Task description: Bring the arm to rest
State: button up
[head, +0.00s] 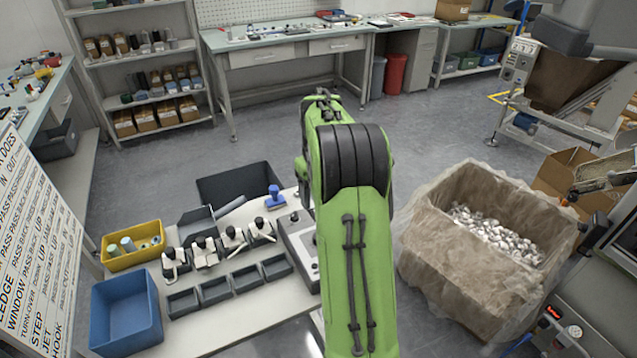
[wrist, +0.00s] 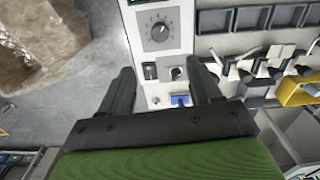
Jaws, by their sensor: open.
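My green arm reaches forward over the right part of the white bench (head: 255,318) in the head view, and its end is hidden behind the arm links. In the wrist view my gripper (wrist: 160,85) shows two dark fingers held apart with nothing between them. It is above the right end of the bench, over the grey control box (wrist: 160,40) with its knob and switches. A blue-handled item (wrist: 180,100) shows between the fingers, farther below; it also stands at the bench's back in the head view (head: 275,196).
The bench holds a yellow bin (head: 133,245), a blue bin (head: 126,312), several toggle clamps (head: 203,252) and small grey trays (head: 214,290). A lined carton (head: 480,245) of shiny caps stands right of my arm.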

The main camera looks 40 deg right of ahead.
jog(key=shift+r, duration=0.9)
jog(key=s+a+r+t, duration=0.1)
jog(key=s+a+r, duration=0.15)
jog(key=a, duration=0.35)
jog(key=s+a+r+n+t+h, duration=0.1)
jog(key=s+a+r, duration=0.1)
jog(key=a+r, duration=0.25)
jog(key=s+a+r+t, duration=0.1)
jog(key=s+a+r, duration=0.2)
jog(key=a, duration=0.4)
jog(key=s+a+f+t, duration=0.1)
jog(key=s+a, duration=0.3)
jog(key=s, duration=0.2)
jog(key=s+a+f+n+t+y, duration=0.1)
jog(key=s+a, duration=0.3)
jog(key=s, duration=0.3)
jog(key=shift+a+f+n+t, duration=0.3)
jog(key=shift+a+f, duration=0.05)
jog(key=shift+f, duration=0.05)
jog(key=shift+r, duration=0.1)
